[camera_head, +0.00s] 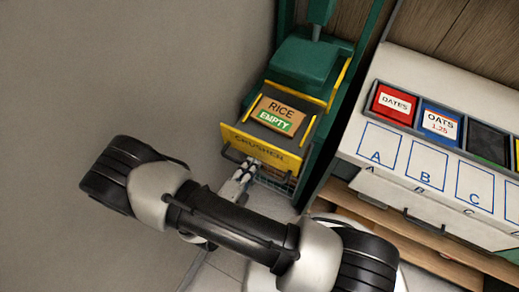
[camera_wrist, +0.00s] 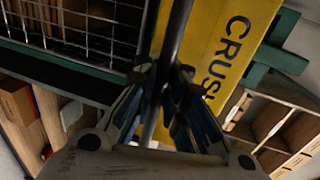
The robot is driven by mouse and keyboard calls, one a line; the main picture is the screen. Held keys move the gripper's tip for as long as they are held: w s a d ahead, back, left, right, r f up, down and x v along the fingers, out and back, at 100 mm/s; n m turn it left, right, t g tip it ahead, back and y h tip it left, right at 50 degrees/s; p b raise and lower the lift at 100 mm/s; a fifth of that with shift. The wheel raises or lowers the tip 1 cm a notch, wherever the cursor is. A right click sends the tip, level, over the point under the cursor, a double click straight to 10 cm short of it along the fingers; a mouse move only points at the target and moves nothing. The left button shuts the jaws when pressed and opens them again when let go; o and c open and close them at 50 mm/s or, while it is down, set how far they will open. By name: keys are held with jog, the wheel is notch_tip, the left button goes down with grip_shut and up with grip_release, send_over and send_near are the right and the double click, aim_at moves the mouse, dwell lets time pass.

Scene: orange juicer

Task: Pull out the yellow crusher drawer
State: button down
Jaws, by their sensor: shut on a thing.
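The yellow crusher drawer (camera_head: 262,147) stands out from the green crusher machine (camera_head: 303,58) in the head view. Its front carries dark lettering and a dark bar handle (camera_head: 236,155). The yellow front also shows in the wrist view (camera_wrist: 228,42), with the dark handle bar (camera_wrist: 176,40) running between my fingers. A brown box (camera_head: 279,114) marked RICE, with a green EMPTY label, is in the drawer. My gripper (camera_head: 240,178) is at the handle, below the drawer front. In the wrist view, my gripper (camera_wrist: 163,90) is shut on the handle.
To the right, a white counter (camera_head: 445,72) holds a red OATES bin (camera_head: 391,103), a blue OATS bin (camera_head: 439,123) and a dark bin (camera_head: 487,142). Wooden shelves (camera_head: 420,244) lie below it. A wire grid (camera_wrist: 70,35) is beside the drawer in the wrist view. A plain wall (camera_head: 120,70) fills the left.

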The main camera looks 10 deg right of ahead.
jog(key=shift+v, duration=1.65)
jog(key=shift+f, duration=0.2)
jog(key=c, duration=1.7)
grip_release()
jog(key=shift+o, duration=0.2)
jog(key=shift+f, duration=0.1)
jog(key=shift+a, duration=0.1)
jog(key=v, duration=1.2)
